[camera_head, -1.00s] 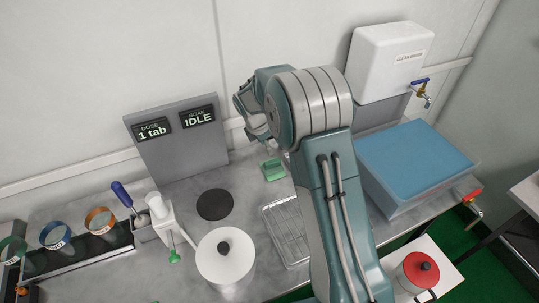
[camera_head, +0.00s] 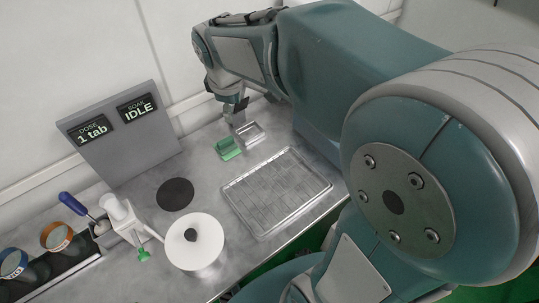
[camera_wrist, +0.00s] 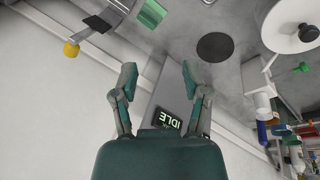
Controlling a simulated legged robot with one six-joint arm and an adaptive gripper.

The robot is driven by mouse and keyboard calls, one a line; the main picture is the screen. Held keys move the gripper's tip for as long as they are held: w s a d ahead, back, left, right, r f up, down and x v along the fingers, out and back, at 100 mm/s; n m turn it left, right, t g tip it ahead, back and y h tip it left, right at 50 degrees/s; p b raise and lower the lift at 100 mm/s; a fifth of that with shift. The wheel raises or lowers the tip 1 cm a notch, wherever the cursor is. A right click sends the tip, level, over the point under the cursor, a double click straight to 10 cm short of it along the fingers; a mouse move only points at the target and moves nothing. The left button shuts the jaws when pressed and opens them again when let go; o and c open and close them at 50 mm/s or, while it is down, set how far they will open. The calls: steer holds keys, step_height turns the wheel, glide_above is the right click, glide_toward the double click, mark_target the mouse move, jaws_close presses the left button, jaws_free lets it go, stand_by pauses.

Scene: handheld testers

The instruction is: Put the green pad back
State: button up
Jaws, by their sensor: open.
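The pad also shows at the top edge of the wrist view (camera_wrist: 152,13), beyond my fingertips and partly cut off. My gripper (camera_wrist: 158,72) is open and empty, its two fingers spread apart. In the head view my gripper (camera_head: 237,110) hangs just behind and above the pad and dish, apart from the pad.
A wire rack tray (camera_head: 277,190) lies right of the pad. A black disc (camera_head: 175,194) and a white lidded pot (camera_head: 195,242) are at front left. A grey display panel (camera_head: 123,133) reading "1 tab" and "IDLE" stands behind. Counter between disc and pad is clear.

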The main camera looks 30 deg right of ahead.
steer(key=s+r+m+t+y, duration=0.1)
steer(key=s+r+m+t, duration=0.1)
steer(key=s+m, duration=0.7)
steer(key=s, duration=0.8)
steer(key=shift+s+d+m+t, duration=0.15)
steer(key=shift+s+m+t, duration=0.15)
steer(key=shift+s+m, duration=0.1)
steer(key=shift+r, duration=0.1)
